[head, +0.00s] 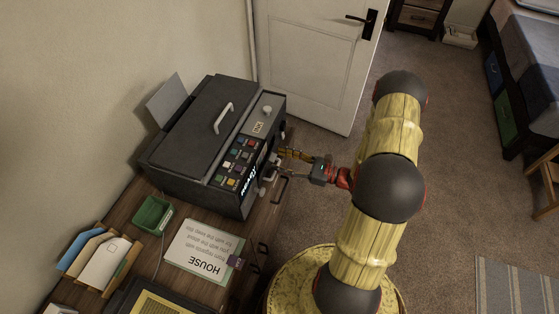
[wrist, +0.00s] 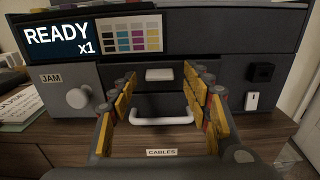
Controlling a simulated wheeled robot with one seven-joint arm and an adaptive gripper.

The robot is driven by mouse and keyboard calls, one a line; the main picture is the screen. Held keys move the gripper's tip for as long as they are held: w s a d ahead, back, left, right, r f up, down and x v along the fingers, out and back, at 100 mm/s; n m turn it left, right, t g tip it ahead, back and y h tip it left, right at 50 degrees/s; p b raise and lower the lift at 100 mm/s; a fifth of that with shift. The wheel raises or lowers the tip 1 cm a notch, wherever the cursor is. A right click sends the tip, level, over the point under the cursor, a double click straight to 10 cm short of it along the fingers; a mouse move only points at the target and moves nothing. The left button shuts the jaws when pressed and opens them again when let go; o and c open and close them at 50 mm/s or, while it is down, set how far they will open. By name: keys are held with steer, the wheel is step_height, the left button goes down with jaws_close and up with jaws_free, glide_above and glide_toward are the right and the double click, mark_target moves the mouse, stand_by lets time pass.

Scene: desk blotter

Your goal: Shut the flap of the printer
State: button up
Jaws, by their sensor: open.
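The dark grey printer (head: 185,125) stands on the wooden desk against the wall. Its front, with a READY x1 screen (wrist: 57,38), fills much of the wrist view. A white bar handle (wrist: 161,121) shows low on the printer's front, with a small pale block (wrist: 159,74) above it. The flap's edges and how far it stands open are hard to tell. My gripper (head: 282,163) is in front of the printer; in the wrist view it (wrist: 159,76) is open, yellow-padded fingers on either side of the block and handle. I see nothing held.
A drawer labelled CABLES (wrist: 162,153) is below. A green box (head: 152,214) and a HOUSE sheet (head: 203,252) lie on the desk. Open carpet lies right.

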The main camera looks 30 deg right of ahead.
steer(key=shift+w+a, duration=0.35)
steer(key=shift+w, duration=0.1)
steer(key=c, duration=0.3)
steer(key=c, duration=0.8)
steer(key=p, duration=0.1)
steer(key=r+g+p, duration=0.1)
steer(key=p, duration=0.1)
steer(key=shift+w+a+r+h, duration=0.1)
steer(key=shift+w+a+h, duration=0.1)
steer(key=shift+h, duration=0.1)
steer(key=shift+w+a+g+h+p, duration=0.2)
steer(key=shift+g+h+p, duration=0.3)
steer(key=shift+p, duration=0.65)
steer(key=shift+d, duration=0.1)
